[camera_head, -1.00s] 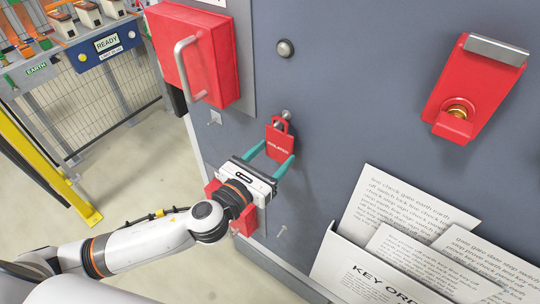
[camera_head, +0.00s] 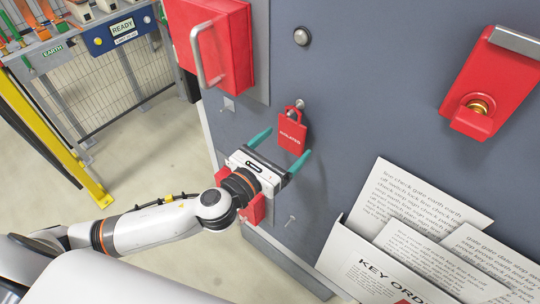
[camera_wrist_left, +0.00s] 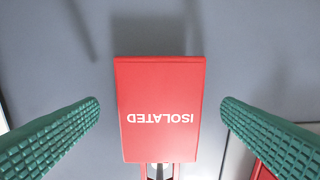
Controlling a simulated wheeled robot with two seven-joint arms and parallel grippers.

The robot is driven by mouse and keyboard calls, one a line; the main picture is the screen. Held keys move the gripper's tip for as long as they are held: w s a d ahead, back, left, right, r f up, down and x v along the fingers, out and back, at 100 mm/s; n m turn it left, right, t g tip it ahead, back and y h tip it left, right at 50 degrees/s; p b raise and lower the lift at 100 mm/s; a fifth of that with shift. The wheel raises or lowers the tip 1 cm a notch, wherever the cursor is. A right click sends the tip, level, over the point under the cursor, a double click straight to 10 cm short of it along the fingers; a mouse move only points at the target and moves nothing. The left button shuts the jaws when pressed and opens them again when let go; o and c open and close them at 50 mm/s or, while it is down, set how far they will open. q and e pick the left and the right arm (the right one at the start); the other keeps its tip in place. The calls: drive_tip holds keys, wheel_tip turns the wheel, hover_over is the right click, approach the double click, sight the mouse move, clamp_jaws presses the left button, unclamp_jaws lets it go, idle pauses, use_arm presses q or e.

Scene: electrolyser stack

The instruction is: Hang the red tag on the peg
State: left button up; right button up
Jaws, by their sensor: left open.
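The red tag (camera_head: 292,135), lettered "ISOLATED", hangs by its loop on the round metal peg (camera_head: 299,104) of the grey cabinet front. It hangs slightly tilted in the head view. My left gripper (camera_head: 289,141) is open, with one green finger on each side of the tag's lower part. In the left wrist view the tag (camera_wrist_left: 160,108) lies between the two fingers (camera_wrist_left: 160,122), with a clear gap on both sides. The peg's seat in the loop is too small to judge closely. My right gripper is out of view.
A red box with a handle (camera_head: 228,50) is up left of the tag. A red lock-like fitting (camera_head: 492,82) is at the upper right. A white holder with printed cards (camera_head: 345,255) is at the lower right. Bare panel lies between.

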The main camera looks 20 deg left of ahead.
use_arm(q)
drive_tip(key=b+v, duration=0.2)
drive_tip(key=v, duration=0.9)
drive_tip(key=shift+s, duration=0.35)
drive_tip(key=shift+a, duration=0.1)
